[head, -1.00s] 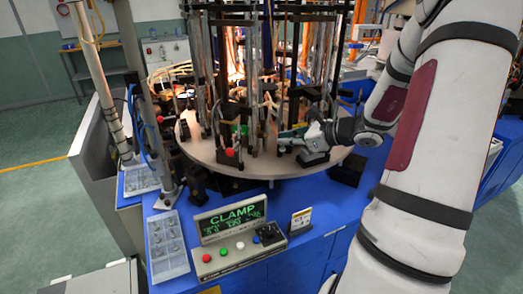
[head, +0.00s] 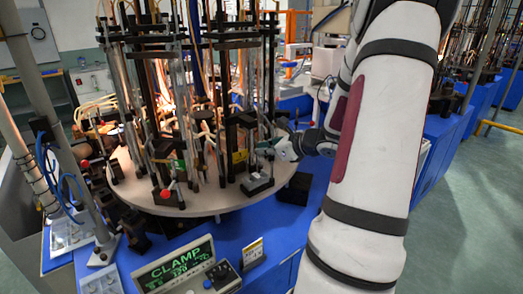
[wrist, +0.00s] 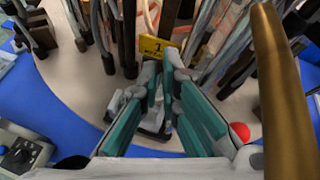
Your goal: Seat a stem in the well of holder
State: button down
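My gripper (head: 288,148) is at the right edge of the round turntable in the head view. In the wrist view its two teal-lined fingers (wrist: 164,75) converge, with a narrow gap between the tips. I cannot make out a stem in that gap. A small holder with a grey block on a dark base (head: 257,184) sits on the turntable rim, below and left of my gripper. It also shows partly between and behind the fingers in the wrist view (wrist: 152,118); its well is not distinguishable. A yellow tag marked 1 (wrist: 156,48) stands just beyond the fingertips.
The pale turntable (head: 190,203) carries many upright rods, clamps and hoses, close to my gripper. A brass-coloured rod (wrist: 283,85) stands close on the right of the wrist view. A red ball (wrist: 240,132) is beside the right finger. A CLAMP display (head: 176,266) is in front.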

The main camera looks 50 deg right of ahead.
jog(key=shift+f+b, duration=1.05)
jog(key=shift+f, duration=0.85)
jog(key=shift+p, duration=0.35)
jog(key=shift+s, duration=0.15)
jog(key=shift+f+b, duration=1.1)
jog(key=shift+f, duration=0.15)
dwell(1.4)
jog(key=c, duration=2.1)
grip_release()
jog(key=shift+s+r, duration=0.2)
jog(key=shift+s, duration=0.05)
